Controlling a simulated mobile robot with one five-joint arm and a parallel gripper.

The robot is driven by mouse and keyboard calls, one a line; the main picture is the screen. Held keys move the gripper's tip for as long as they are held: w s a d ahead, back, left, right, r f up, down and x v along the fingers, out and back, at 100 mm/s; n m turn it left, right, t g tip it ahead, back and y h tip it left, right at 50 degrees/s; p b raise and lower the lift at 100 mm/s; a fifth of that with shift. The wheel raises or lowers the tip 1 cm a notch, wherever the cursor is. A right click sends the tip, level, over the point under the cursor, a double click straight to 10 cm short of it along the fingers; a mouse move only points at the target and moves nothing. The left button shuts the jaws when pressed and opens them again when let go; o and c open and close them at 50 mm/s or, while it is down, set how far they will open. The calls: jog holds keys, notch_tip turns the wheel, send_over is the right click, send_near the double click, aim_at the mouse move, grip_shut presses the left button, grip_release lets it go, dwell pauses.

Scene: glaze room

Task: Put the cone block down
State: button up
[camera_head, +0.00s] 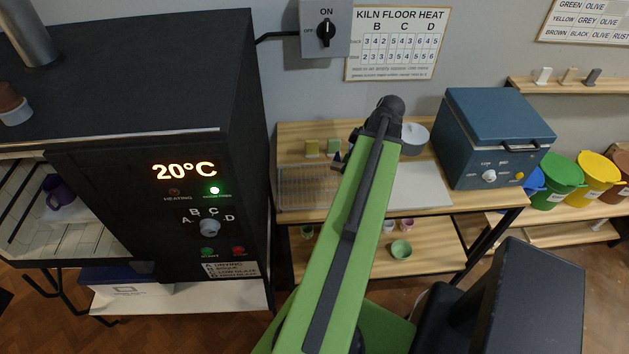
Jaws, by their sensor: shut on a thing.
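My gripper (338,163) shows only in part, as dark fingers at the left side of my green arm, over the workbench. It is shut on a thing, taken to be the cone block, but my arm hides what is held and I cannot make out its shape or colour. The wooden workbench (290,133) lies below, with a wire rack (305,188) to the left of my gripper.
A grey round pot (414,138), a pale board (425,185) and a blue box-shaped kiln (495,140) are to the right. The large black kiln (160,130) is at left.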

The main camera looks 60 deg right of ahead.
jog(key=b, duration=0.6)
send_over(311, 183)
jog(key=s, duration=0.2)
jog(key=f, duration=0.7)
jog(key=shift+w+d, duration=0.2)
jog(key=shift+d, duration=0.05)
jog(key=shift+w, duration=0.2)
notch_tip(311, 183, down, 4)
jog(key=b, duration=0.4)
jog(key=shift+f+b, duration=0.2)
jog(key=shift+b, duration=0.2)
jog(key=shift+r, duration=0.25)
jog(key=shift+f, duration=0.2)
jog(key=o, duration=1.5)
jog(key=shift+c, duration=0.2)
jog(key=shift+r, duration=0.1)
